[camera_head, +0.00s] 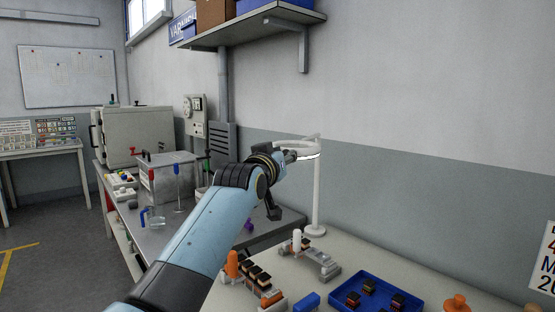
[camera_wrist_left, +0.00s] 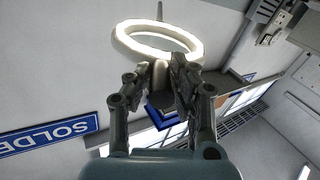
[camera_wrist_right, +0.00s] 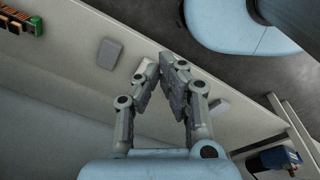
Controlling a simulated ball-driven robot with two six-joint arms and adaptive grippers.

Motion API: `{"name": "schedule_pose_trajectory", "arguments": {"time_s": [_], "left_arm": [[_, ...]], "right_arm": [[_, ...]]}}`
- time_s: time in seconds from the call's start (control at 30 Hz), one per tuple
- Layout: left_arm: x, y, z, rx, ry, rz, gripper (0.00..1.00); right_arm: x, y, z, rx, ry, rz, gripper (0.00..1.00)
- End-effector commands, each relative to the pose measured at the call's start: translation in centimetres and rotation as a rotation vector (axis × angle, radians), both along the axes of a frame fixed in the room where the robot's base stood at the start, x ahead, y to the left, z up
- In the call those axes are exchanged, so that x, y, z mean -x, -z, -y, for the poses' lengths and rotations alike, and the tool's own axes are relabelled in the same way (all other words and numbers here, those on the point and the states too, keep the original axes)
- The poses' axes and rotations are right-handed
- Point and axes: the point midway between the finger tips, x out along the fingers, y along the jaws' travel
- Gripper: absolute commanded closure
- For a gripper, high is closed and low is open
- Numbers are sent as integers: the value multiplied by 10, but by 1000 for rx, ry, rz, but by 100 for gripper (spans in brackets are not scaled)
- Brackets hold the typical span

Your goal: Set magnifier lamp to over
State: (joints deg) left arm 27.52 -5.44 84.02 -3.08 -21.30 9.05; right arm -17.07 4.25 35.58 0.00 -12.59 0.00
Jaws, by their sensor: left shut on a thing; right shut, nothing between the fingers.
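The white magnifier lamp stands at the back of the near bench, with an upright post (camera_head: 317,195) on a round base. Its ring head (camera_wrist_left: 128,36) is lit and fills the top middle of the left wrist view. My left gripper (camera_head: 290,155) reaches the lamp's head from the left, high above the bench. In the left wrist view this gripper (camera_wrist_left: 168,72) is shut on a pale part of the lamp just below the ring. My right gripper (camera_wrist_right: 166,62) is shut and empty in the right wrist view, above a pale surface. It is outside the head view.
A blue tray (camera_head: 345,283) with small connectors lies on the near bench, beside a grey-and-white fixture (camera_head: 322,260) and several orange-handled parts. A wall shelf (camera_head: 250,27) hangs above.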

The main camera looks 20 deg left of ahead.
Motion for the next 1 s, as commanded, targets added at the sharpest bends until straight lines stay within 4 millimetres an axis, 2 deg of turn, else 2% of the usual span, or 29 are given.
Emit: {"name": "schedule_pose_trajectory", "arguments": {"time_s": [0.27,0.3,0.47,0.73,1.0], "left_arm": [[0,4,3,8,4,-9,100],[0,4,3,9,5,-8,78],[1,5,3,9,4,-11,57],[1,7,2,6,3,-14,56],[1,3,2,4,2,-7,56]], "right_arm": [[3,0,-1,-1,0,-4,100],[3,0,-1,-1,0,-4,100],[3,0,1,1,-1,-5,100],[3,0,9,11,-4,-5,100],[2,0,5,6,-1,-4,100]]}}
